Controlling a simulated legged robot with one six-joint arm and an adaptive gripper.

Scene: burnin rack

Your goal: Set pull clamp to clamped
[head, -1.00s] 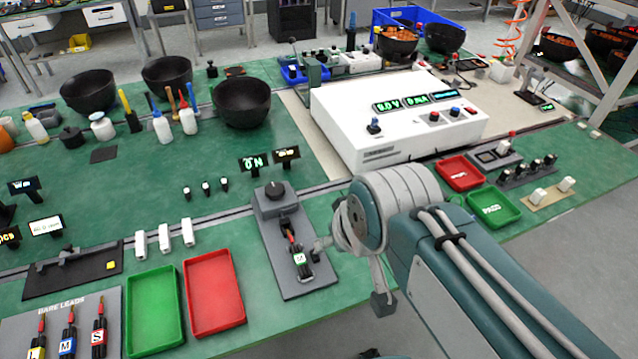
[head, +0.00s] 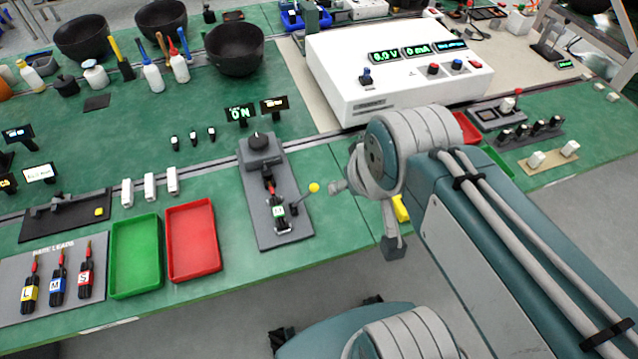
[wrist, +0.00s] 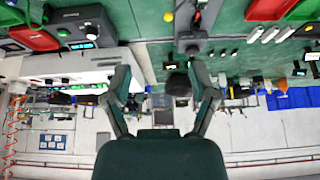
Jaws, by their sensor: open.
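The pull clamp (head: 281,226) sits at the near end of a grey plate (head: 258,205) on the green bench. Its lever leans up and to the right, ending in a yellow knob (head: 314,188). My gripper (head: 366,215) is right of the clamp, apart from the knob, and partly hidden by my wrist. In the wrist view, my gripper (wrist: 162,82) has its fingers spread with nothing held between them. A yellow knob (wrist: 168,17) shows near the top edge there.
A black dial (head: 259,140) stands at the plate's far end. A green tray (head: 136,255) and a red tray (head: 193,240) lie left of it. A white power supply (head: 395,75) stands behind. Bare bench (head: 330,245) lies right of the clamp.

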